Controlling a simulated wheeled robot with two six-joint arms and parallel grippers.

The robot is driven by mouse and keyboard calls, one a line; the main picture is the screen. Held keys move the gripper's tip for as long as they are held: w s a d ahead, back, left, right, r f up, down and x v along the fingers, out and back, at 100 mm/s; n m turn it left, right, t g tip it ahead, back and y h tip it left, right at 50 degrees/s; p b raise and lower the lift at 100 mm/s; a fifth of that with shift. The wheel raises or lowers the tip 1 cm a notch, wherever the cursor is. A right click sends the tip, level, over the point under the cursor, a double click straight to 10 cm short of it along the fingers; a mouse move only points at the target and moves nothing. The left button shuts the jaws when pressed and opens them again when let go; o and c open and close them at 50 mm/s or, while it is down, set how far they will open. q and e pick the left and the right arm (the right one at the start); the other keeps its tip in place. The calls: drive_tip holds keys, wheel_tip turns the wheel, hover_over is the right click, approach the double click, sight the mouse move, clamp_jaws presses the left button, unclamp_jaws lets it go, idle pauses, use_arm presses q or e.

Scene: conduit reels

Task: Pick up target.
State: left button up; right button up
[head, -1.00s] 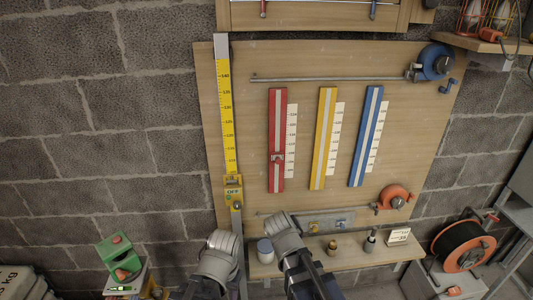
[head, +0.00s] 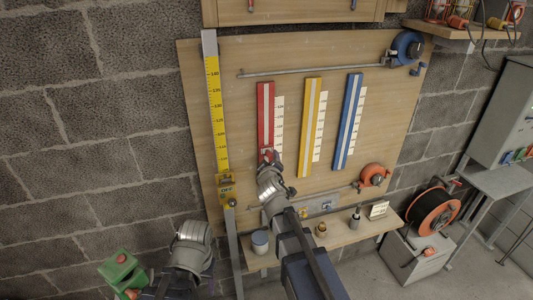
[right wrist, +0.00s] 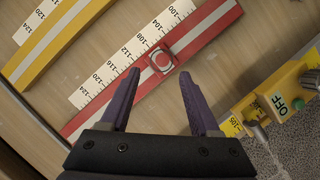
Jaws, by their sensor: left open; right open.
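No object in view is labelled target. A red slider (right wrist: 162,60) with a pale ring sits on the red rail (right wrist: 120,93), which has a light stripe and a number scale. My right gripper (right wrist: 160,82) is open, its two purple fingers pointing at the slider; the slider lies just beyond and between the fingertips, with nothing held. In the head view the right gripper (head: 268,162) is at the lower end of the red rail (head: 265,110) and partly covers the slider. My left gripper (head: 192,235) is low at the left, apart from the board; its fingers are hard to see.
Yellow (head: 312,120) and blue (head: 347,122) rails stand right of the red one. A yellow gauge (head: 214,120) with an OFF box (head: 226,190) is left. A shelf (head: 345,234) below holds small items. An orange reel (head: 373,175) is at lower right.

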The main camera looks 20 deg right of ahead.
sight(268, 155)
drive_tip(key=b+x, duration=0.1)
drive_tip(key=x, duration=0.4)
drive_tip(key=shift+s+a+f, duration=0.1)
drive_tip(key=shift+a+f, duration=0.05)
drive_tip(key=shift+a, duration=0.05)
drive_tip(key=shift+w+d+b, duration=0.15)
drive_tip(key=shift+w+b, duration=0.2)
drive_tip(key=shift+w, duration=0.05)
drive_tip(key=shift+s, duration=0.1)
clamp_jaws()
